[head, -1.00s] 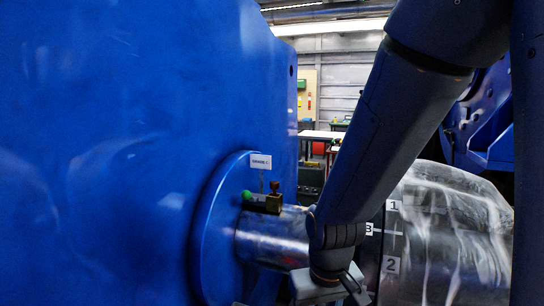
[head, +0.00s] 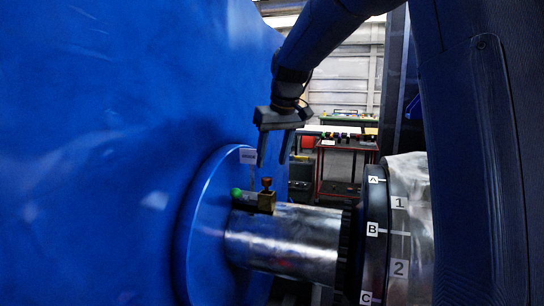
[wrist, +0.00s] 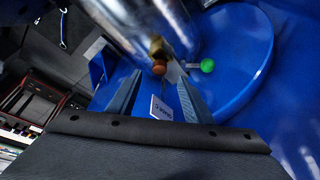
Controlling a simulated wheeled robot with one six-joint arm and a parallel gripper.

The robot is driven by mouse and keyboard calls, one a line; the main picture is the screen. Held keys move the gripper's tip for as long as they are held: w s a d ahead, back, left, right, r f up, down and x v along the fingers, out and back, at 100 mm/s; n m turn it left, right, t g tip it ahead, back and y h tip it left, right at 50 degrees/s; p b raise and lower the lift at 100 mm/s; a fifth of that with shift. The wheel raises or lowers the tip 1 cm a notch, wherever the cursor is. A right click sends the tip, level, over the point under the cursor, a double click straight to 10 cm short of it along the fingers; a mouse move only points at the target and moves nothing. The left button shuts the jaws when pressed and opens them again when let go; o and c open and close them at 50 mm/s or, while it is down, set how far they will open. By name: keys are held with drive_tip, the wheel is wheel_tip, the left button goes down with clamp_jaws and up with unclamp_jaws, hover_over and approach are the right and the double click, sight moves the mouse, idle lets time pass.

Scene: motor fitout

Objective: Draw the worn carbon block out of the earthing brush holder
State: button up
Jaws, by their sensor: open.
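The earthing brush holder looks like a small brass block (head: 266,203) on top of the shiny shaft (head: 285,240), beside the blue flange. A reddish-brown knob (head: 267,183) stands on top of it. The holder also shows in the wrist view (wrist: 156,45), with the knob (wrist: 159,68) facing my camera. I cannot make out the carbon block itself. My gripper (head: 272,163) points down above the holder, open and empty, apart from the knob. In the wrist view its two fingers (wrist: 159,80) lie either side of the line to the knob.
A green ball (head: 236,192) sits beside the holder at the flange. A white tag (head: 248,156) stands close by and shows between my fingers in the wrist view (wrist: 161,108). The large blue housing (head: 100,150) fills the left. A lettered ring (head: 375,230) lies right.

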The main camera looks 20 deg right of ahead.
sight(267, 178)
drive_tip(key=shift+w+p+x, duration=0.1)
drive_tip(key=shift+p+x, duration=0.4)
drive_tip(key=shift+x, duration=1.35)
drive_tip(key=shift+w+p+x, duration=0.15)
drive_tip(key=shift+p+x, duration=0.35)
drive_tip(key=shift+x, duration=1.3)
drive_tip(key=shift+r, duration=0.1)
clamp_jaws()
drive_tip(key=shift+r+p, duration=2.15)
drive_tip(key=shift+r, duration=0.8)
